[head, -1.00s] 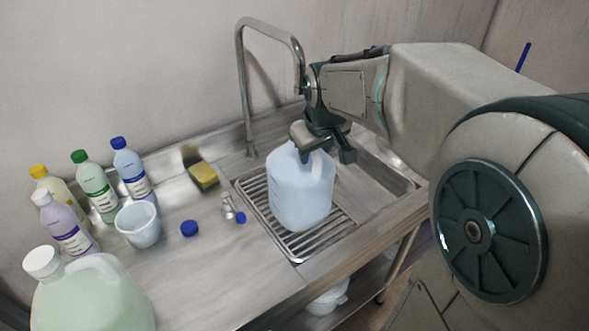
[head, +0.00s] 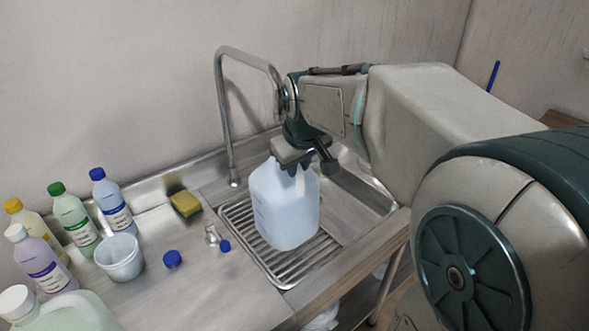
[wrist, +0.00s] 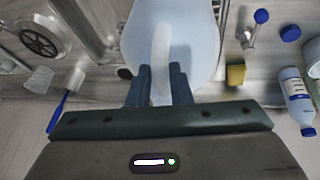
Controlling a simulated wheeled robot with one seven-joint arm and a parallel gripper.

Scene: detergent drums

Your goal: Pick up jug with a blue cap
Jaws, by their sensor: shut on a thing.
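A pale blue translucent jug (head: 284,213) is over the slatted rack in the sink, roughly upright. Its handle (wrist: 160,52) lies between the fingers in the wrist view. My gripper (head: 296,166) comes from above and is shut on this handle, which also shows at the gripper (wrist: 160,88) in the wrist view. The top of the jug is partly hidden by my gripper in the head view, and I see no cap on it. A loose blue cap (head: 173,258) lies on the counter at left. Whether the jug's base touches the rack is unclear.
A tall faucet (head: 222,120) stands close behind the jug. Several bottles, including a blue-capped one (head: 111,205), stand at left with a white cup (head: 120,258), a sponge (head: 186,204) and a pale green jug (head: 65,312). The sink's right part is clear.

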